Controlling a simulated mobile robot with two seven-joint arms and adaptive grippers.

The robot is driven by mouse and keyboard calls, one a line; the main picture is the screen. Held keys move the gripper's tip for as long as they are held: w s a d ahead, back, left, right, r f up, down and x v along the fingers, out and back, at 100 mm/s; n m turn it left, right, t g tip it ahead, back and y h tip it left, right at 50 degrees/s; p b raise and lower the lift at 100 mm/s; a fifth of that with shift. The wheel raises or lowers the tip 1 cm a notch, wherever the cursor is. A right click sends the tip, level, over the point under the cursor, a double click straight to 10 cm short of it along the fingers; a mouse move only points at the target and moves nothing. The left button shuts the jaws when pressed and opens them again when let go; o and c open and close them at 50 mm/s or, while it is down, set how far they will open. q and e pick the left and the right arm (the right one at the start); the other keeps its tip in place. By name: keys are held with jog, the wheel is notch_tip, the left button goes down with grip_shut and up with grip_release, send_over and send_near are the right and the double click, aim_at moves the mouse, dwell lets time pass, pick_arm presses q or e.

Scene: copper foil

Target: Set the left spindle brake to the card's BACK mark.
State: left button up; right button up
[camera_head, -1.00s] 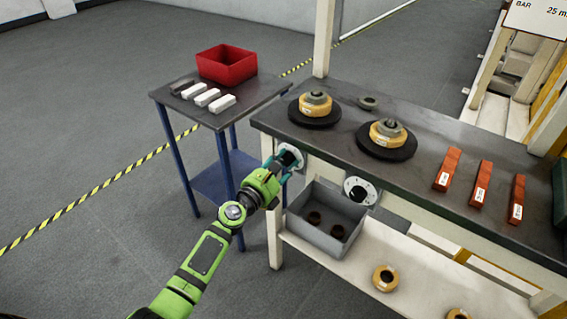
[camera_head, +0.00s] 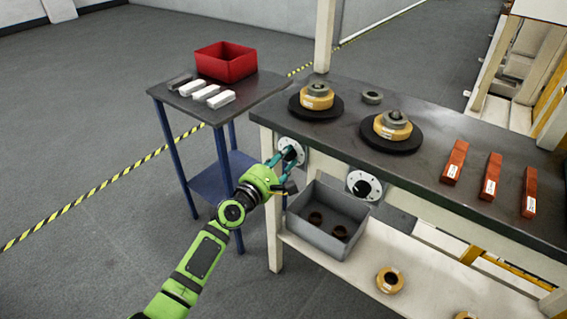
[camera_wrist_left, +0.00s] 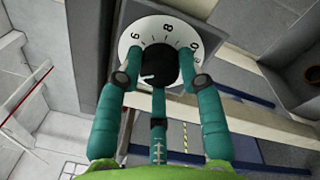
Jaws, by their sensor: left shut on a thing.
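The left spindle brake is a black knob (camera_wrist_left: 160,62) on a round white dial (camera_wrist_left: 128,40) with numbers, on the front of the bench. In the head view the dial (camera_head: 292,149) shows at the bench's left end. My left gripper (camera_head: 286,158) is shut on the black knob, with teal fingers on either side of it in the wrist view (camera_wrist_left: 160,75). A small pale mark shows on the knob's lower left; the fingers and knob hide part of the scale. No readable card or BACK mark is in view now. My right gripper is not in view.
A second dial (camera_head: 364,186) sits to the right. A grey bin (camera_head: 318,239) stands close below the left dial. Two black turntables (camera_head: 304,112) with yellow spools and several red blocks (camera_head: 490,177) are on the bench. A side table (camera_head: 240,105) with a red bin (camera_head: 226,62) stands left.

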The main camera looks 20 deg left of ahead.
pick_arm(q)
jog(key=m+h+b, duration=0.1)
jog(key=m, duration=1.1)
jog(key=m+g+h+b, duration=0.1)
jog(key=m+b, duration=0.1)
jog(key=m, duration=0.9)
jog(key=shift+m+b, duration=0.3)
jog(key=shift+m, duration=0.6)
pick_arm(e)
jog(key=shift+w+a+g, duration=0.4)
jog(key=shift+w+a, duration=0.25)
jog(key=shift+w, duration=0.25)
pick_arm(q)
jog(key=shift+f, duration=0.1)
